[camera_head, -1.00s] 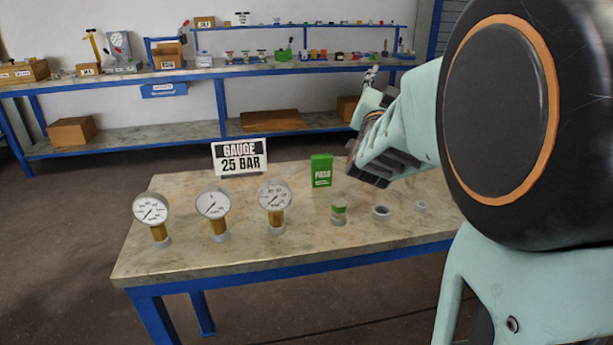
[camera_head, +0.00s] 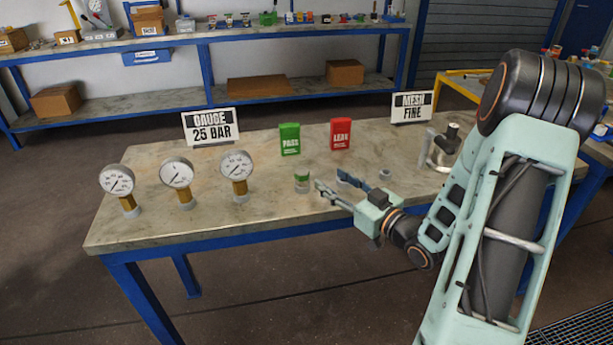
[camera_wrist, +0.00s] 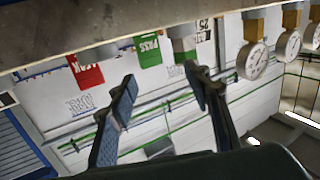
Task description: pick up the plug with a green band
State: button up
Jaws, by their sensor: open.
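The plug with a green band (camera_head: 302,182) stands upright on the near part of the table, a small pale cylinder with green near its top. In the wrist view, which is turned upside down, it shows near the top (camera_wrist: 183,52), close to one fingertip. My gripper (camera_head: 331,180) is open and empty, low over the table just right of the plug. Its two fingers point left toward the plug, with a gap between them (camera_wrist: 160,73). The plug looks outside the fingertips; I cannot tell the exact distance.
Three gauges (camera_head: 177,175) on brass stems stand left of the plug. Behind are a green PASS block (camera_head: 290,139), a red LEAK block (camera_head: 341,135) and two signs (camera_head: 211,127). A small grey ring (camera_head: 384,174) lies beyond my gripper; a metal fitting (camera_head: 446,145) stands farther right.

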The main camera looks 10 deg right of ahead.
aim_at(301, 170)
jog(key=shift+s+a+y, duration=0.2)
jog(key=shift+s+y, duration=0.15)
jog(key=shift+s, duration=0.25)
jog(key=shift+s+a+y, duration=0.15)
jog(key=shift+s+y, duration=0.2)
jog(key=shift+s, duration=0.25)
jog(key=shift+a, duration=0.3)
jog(key=x, duration=0.5)
jog(key=shift+s+a, duration=0.1)
jog(key=shift+a, duration=0.1)
jog(key=shift+n, duration=0.3)
jog(key=x, duration=0.4)
jog(key=shift+a+r, duration=0.2)
jog(key=shift+a, duration=0.2)
jog(key=shift+w+a, duration=0.15)
jog(key=shift+w, duration=0.2)
grip_shut()
